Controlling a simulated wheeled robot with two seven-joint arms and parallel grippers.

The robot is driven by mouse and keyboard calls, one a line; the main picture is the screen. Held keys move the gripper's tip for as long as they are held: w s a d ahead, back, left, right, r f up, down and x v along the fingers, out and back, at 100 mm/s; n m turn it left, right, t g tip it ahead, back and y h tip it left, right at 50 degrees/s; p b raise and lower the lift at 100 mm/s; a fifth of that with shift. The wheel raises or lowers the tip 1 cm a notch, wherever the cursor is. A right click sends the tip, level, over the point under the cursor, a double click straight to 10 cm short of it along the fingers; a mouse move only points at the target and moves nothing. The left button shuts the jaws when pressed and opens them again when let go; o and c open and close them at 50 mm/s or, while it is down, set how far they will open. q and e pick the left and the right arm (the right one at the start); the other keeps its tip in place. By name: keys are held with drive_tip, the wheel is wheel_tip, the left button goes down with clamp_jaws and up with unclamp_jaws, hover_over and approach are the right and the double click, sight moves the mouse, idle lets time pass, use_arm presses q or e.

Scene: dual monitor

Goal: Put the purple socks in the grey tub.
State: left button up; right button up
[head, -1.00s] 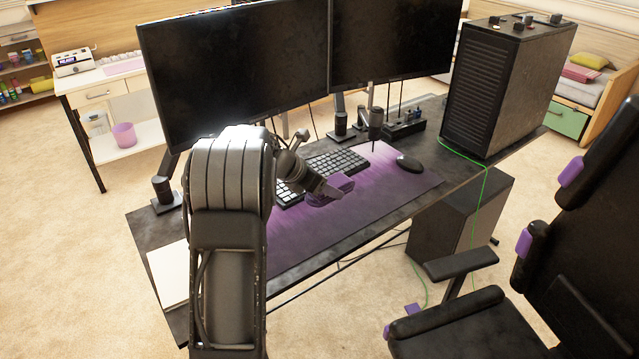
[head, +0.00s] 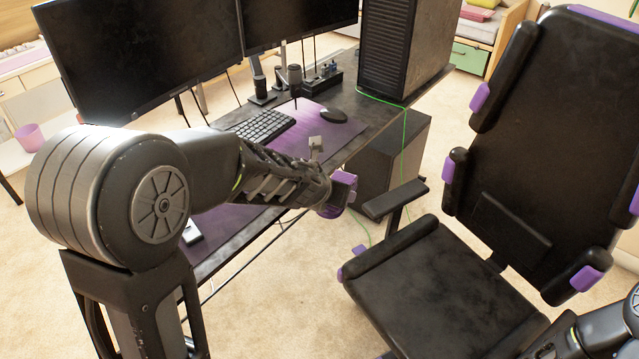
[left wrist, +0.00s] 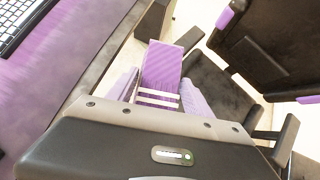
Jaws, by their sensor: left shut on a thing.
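The purple socks (left wrist: 162,66) show in the left wrist view as a folded purple bundle with pale stripes at its near end. They are between the fingers of my left gripper (left wrist: 158,92), which is shut on them. In the head view my left gripper (head: 330,190) holds the socks (head: 343,188) in the air, just off the desk's front edge and left of the chair's armrest. The wrist hides part of them. No grey tub can be made out. My right gripper is out of view; only part of that arm shows at the lower right.
The black desk (head: 225,250) carries a keyboard (head: 262,127), a mouse (head: 332,115), two monitors and a PC tower (head: 402,45). A black chair (head: 430,285) with purple pads stands at the right. A pink bin (head: 30,137) is at the far left. Open carpet lies between desk and chair.

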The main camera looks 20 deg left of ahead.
use_arm(q)
drive_tip(key=shift+s+d+f, duration=0.1)
drive_tip(key=shift+s+d, duration=0.05)
drive_tip(key=shift+d, duration=0.6)
drive_tip(key=shift+s+d, duration=0.15)
drive_tip(key=shift+d, duration=0.55)
drive_tip(key=shift+a, duration=0.1)
drive_tip(key=shift+s+a+r, duration=0.2)
drive_tip(key=shift+a+r, duration=0.1)
drive_tip(key=shift+r, duration=0.35)
drive_tip(key=shift+s+r, duration=0.15)
drive_tip(key=shift+r, duration=0.15)
